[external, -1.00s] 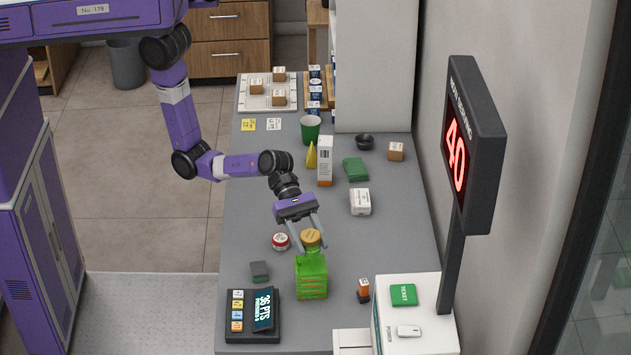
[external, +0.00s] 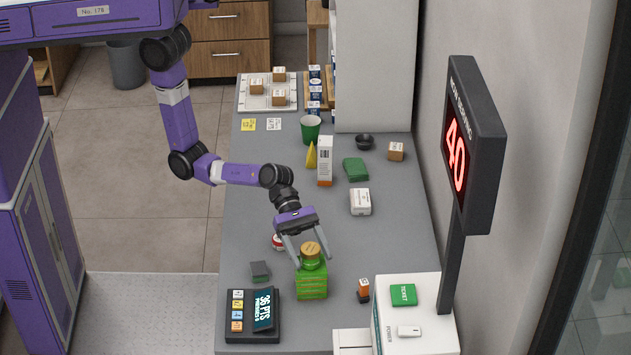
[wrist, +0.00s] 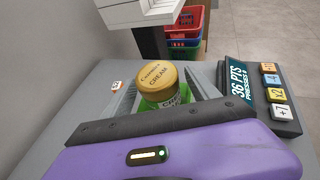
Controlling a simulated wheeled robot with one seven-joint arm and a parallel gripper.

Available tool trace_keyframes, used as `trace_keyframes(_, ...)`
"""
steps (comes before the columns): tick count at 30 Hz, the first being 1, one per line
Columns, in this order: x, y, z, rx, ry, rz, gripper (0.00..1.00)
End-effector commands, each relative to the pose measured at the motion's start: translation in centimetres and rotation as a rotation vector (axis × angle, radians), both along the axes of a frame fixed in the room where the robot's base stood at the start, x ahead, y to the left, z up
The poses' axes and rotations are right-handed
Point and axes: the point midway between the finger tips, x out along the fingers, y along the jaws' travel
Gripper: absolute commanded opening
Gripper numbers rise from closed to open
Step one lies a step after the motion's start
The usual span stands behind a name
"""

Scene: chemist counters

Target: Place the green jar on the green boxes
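The green jar (external: 312,262), with a gold lid, stands upright on the stack of green boxes (external: 312,285) near the counter's front. In the wrist view the jar (wrist: 161,85) shows between the fingers, its lid facing me. My gripper (external: 311,261) is open around the jar, with one finger on each side. Gaps show between the fingers and the jar in the wrist view. The jar hides most of the top of the boxes there.
A keypad terminal (external: 252,324) and a grey block (external: 260,271) stand left of the boxes. A red-and-white jar (external: 278,242) is close behind my left finger. A small orange item (external: 363,290) and a white ticket machine (external: 405,290) stand to the right.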

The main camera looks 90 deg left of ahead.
Motion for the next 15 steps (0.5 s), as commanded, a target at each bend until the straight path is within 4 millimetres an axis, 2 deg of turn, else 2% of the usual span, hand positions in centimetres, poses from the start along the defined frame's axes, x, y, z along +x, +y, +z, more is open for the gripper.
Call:
trace_keyframes(8, 0.0, 0.0, 0.3, -0.001, -0.001, 0.000, 0.69)
trace_keyframes(15, -1.2, 3.1, 1.6, 0.000, 0.001, 0.004, 0.69)
